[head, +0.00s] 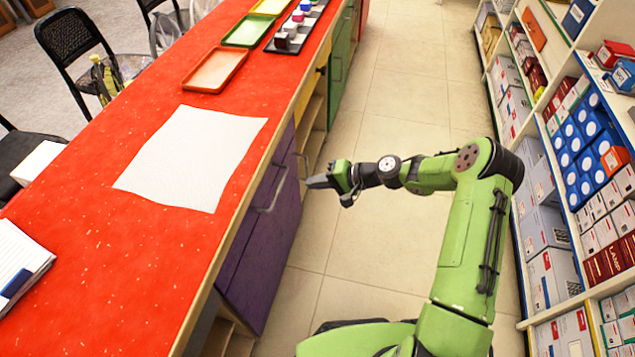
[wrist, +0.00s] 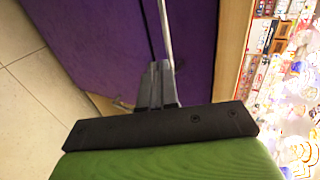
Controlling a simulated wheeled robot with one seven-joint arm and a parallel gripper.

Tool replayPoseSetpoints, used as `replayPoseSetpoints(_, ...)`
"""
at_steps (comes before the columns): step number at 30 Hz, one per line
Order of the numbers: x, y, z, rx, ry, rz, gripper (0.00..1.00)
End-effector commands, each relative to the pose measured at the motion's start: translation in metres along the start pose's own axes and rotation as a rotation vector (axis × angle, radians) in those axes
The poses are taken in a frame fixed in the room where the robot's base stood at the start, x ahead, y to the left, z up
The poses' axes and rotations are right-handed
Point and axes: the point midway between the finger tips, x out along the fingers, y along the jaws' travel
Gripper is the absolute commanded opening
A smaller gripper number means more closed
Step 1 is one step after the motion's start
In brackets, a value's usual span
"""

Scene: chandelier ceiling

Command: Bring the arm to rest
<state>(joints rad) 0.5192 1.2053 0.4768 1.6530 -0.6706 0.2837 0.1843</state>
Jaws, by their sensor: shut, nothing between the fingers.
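My gripper (head: 318,181) is at the end of my green arm in the head view, beside the purple cabinet front (head: 262,232) under the red counter (head: 130,240). It sits lower than the counter top, over the aisle floor. In the wrist view my gripper (wrist: 158,70) shows with its dark fingers together and nothing between them. The purple cabinet front (wrist: 125,45) and a metal handle (wrist: 166,30) lie beyond the fingers. I cannot tell whether the fingertips touch the handle.
A white sheet (head: 190,155), an orange tray (head: 215,70) and a green tray (head: 249,30) lie on the counter. Shelves with boxes (head: 590,150) line the right side. The tiled floor (head: 400,100) between is clear. Black chairs (head: 75,40) stand behind the counter.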

Motion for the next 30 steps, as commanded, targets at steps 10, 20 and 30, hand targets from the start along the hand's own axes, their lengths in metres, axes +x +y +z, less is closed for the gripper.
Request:
replayPoseSetpoints(10,-0.067,-0.003,0.001,-0.001,-0.004,-0.001,0.0)
replayPoseSetpoints(20,-0.073,-0.003,0.002,-0.008,-0.009,0.006,0.0)
replayPoseSetpoints(30,-0.151,-0.11,0.06,-0.291,-0.1,0.484,0.0)
